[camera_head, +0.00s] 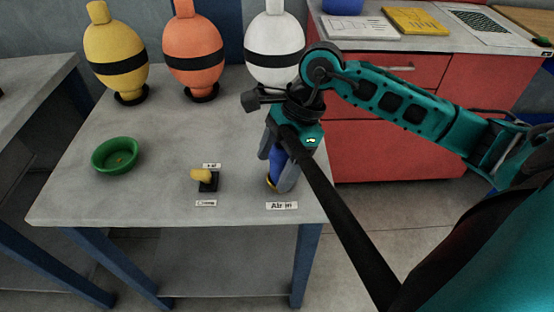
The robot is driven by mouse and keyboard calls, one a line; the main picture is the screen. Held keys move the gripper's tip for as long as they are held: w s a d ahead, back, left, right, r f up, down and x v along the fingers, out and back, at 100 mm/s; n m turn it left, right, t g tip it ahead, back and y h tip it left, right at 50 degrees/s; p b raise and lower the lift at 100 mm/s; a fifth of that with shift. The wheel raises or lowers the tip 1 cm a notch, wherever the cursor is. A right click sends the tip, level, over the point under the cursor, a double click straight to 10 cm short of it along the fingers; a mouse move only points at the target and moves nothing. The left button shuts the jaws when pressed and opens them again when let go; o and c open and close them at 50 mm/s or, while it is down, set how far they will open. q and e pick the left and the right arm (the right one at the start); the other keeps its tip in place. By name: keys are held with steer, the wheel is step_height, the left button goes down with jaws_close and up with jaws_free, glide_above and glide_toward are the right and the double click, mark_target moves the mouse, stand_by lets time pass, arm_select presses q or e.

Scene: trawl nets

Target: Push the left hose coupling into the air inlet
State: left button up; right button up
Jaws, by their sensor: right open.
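My right gripper (277,172) points down at the right front of the grey table, with its fingers apart on either side of a blue part (277,160). A yellow ring (270,185) shows at the foot of the blue part. The gripper hides much of it, so I cannot tell the coupling from the inlet or how they meet. An "Air in" label (281,205) lies on the table just in front. My left gripper is not in view.
A yellow lever on a black base (208,182) stands left of the gripper between two small labels. A green bowl (116,156) is farther left. Yellow (117,40), orange (194,50) and white (274,32) buoys stand along the back. The table (110,205) is clear at the front left.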

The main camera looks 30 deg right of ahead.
stand_by(0.3)
steer(key=v, duration=0.3)
steer(key=shift+w+d+r, duration=0.1)
steer(key=shift+d+r, duration=0.05)
steer(key=shift+r, duration=0.05)
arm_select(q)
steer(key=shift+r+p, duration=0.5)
arm_select(e)
steer(key=v, duration=0.9)
steer(key=shift+r, duration=0.2)
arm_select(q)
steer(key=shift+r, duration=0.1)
